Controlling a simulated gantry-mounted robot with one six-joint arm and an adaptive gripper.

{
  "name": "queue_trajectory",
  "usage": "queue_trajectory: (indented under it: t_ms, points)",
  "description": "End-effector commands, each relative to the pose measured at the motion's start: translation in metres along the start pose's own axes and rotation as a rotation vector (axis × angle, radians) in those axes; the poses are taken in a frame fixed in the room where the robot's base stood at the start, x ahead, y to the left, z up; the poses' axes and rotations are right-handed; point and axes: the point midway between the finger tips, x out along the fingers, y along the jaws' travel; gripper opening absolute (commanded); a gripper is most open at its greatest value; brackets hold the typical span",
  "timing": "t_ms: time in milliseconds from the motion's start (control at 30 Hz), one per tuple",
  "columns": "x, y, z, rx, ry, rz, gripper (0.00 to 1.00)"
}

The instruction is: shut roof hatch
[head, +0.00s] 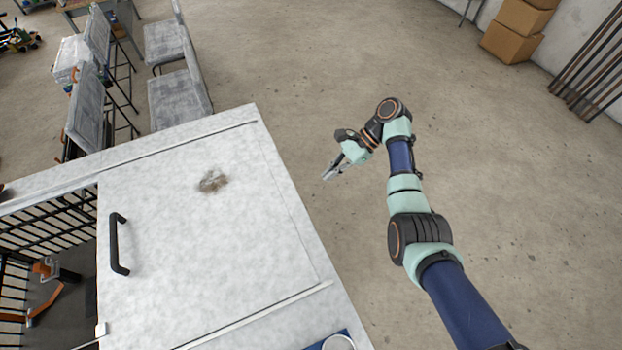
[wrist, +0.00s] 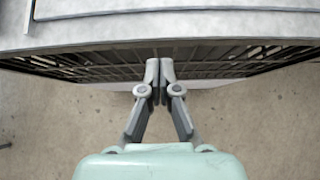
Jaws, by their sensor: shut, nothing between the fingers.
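The roof hatch (head: 200,235) is a flat white panel with a brown smudge, lying on the pale roof (head: 300,325) of a barred enclosure. A black bar handle (head: 118,245) stands near its left edge. Left of the panel the roof is open, and the dark inside shows. My gripper (head: 328,174) is off the right side of the roof, apart from hatch and handle. In the wrist view its fingers (wrist: 160,78) are together and empty, with the roof edge and bars beyond them.
Dark bars (head: 20,285) and orange-and-black items (head: 45,270) show inside the opening. A blue-edged item with a round white top (head: 338,342) sits at the roof's near edge. Grey chairs (head: 178,98) stand behind the enclosure. The floor to the right is clear, with cardboard boxes (head: 517,30) far off.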

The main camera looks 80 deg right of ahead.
Motion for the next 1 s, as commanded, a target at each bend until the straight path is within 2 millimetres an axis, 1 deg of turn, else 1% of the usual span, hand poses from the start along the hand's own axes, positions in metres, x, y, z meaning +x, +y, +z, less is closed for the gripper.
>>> queue_trajectory:
  t_ms: [167, 200, 367, 400, 433, 500, 600, 700, 833, 1000]
  points:
    - [0.031, 0.0, -0.006, -0.003, 0.001, 0.001, 0.0]
    - [0.041, 0.0, -0.008, -0.003, 0.001, 0.001, 0.0]
    - [0.077, 0.0, -0.009, -0.005, 0.001, 0.001, 0.0]
    - [0.085, 0.0, -0.008, -0.004, 0.001, 0.001, 0.0]
    - [0.085, 0.0, -0.001, -0.002, 0.0, 0.001, 0.0]
    - [0.099, 0.001, 0.0, -0.001, 0.0, 0.003, 0.0]
    - [0.11, 0.0, 0.014, -0.004, 0.002, 0.001, 0.0]
    - [0.12, 0.0, 0.022, -0.003, 0.002, 0.001, 0.0]
    - [0.126, 0.0, 0.027, -0.002, 0.002, -0.001, 0.0]
    - [0.127, 0.0, 0.027, -0.002, 0.002, -0.001, 0.0]
